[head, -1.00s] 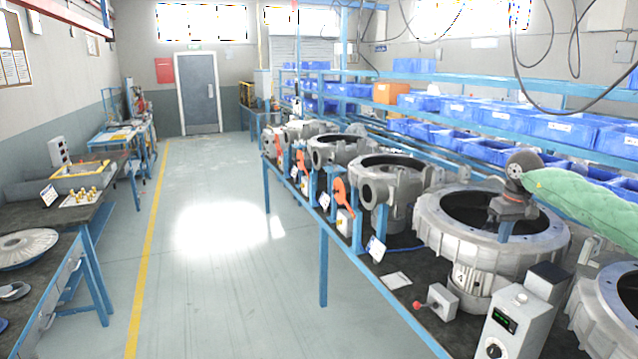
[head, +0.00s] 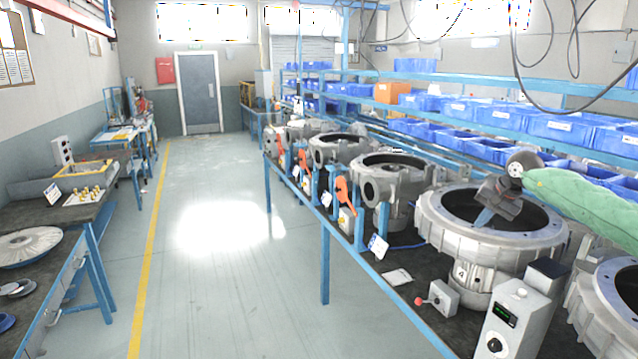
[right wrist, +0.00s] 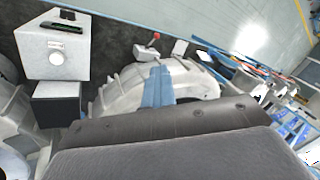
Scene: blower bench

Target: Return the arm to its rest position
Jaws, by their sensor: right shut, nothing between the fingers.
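My right gripper (head: 484,218) is over the open ring of the nearest complete blower housing (head: 450,235) in the head view. Its blue fingers are shut with nothing between them. My right arm comes in from the right in a green padded sleeve (head: 585,205). In the right wrist view the blue fingers (right wrist: 158,88) stand in front of the pale round housing (right wrist: 125,88). I cannot tell whether they touch it. My left gripper is not in view.
A grey control box (head: 508,322) and a small switch box with a red-knobbed lever (head: 443,298) stand in front of the housing. More housings line the bench. Blue bins (head: 560,127) fill the racks behind. The aisle floor (head: 225,290) is clear.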

